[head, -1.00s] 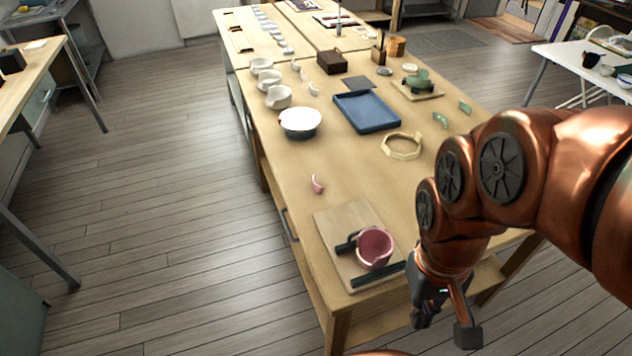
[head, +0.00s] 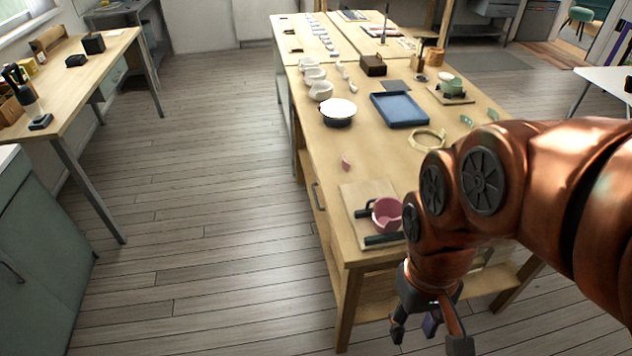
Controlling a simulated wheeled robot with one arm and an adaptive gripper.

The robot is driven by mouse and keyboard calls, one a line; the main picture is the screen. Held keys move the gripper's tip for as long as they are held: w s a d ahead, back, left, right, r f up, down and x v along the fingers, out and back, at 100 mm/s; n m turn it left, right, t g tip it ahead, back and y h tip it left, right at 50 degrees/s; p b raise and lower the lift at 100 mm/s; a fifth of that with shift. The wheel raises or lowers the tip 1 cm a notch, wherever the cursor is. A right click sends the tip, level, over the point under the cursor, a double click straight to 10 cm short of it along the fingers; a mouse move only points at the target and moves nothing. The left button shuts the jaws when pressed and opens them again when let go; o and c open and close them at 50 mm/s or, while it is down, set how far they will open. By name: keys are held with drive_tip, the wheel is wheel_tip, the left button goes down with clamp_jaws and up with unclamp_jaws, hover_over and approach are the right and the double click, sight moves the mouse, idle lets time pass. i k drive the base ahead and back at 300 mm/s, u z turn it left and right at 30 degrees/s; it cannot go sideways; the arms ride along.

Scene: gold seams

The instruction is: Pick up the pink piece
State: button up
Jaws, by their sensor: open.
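The pink piece (head: 346,162) is a small curved shard lying alone on the wooden table (head: 375,158), near its left edge. A pink cup (head: 387,213) with a broken rim stands on a light board (head: 359,196) closer to me, with dark bars beside it. My gripper (head: 427,338) is open and empty. It hangs low in front of the table's near end, well apart from the pink piece. My copper arm comes in from the right and hides part of the table's right side.
Beyond the piece stand a dark bowl with a white top (head: 338,112), a blue tray (head: 400,109) and an octagonal wooden ring (head: 427,138). Green shards (head: 467,121) lie at the right. Open floor (head: 200,220) runs along the table's left side.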

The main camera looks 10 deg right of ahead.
sight(346, 165)
drive_tip(key=u, duration=0.3)
drive_tip(key=k, duration=0.75)
drive_tip(key=u, duration=1.3)
drive_tip(key=i, duration=2)
drive_tip(key=z, duration=1.25)
drive_tip(key=i, duration=0.75)
drive_tip(key=z, duration=0.8)
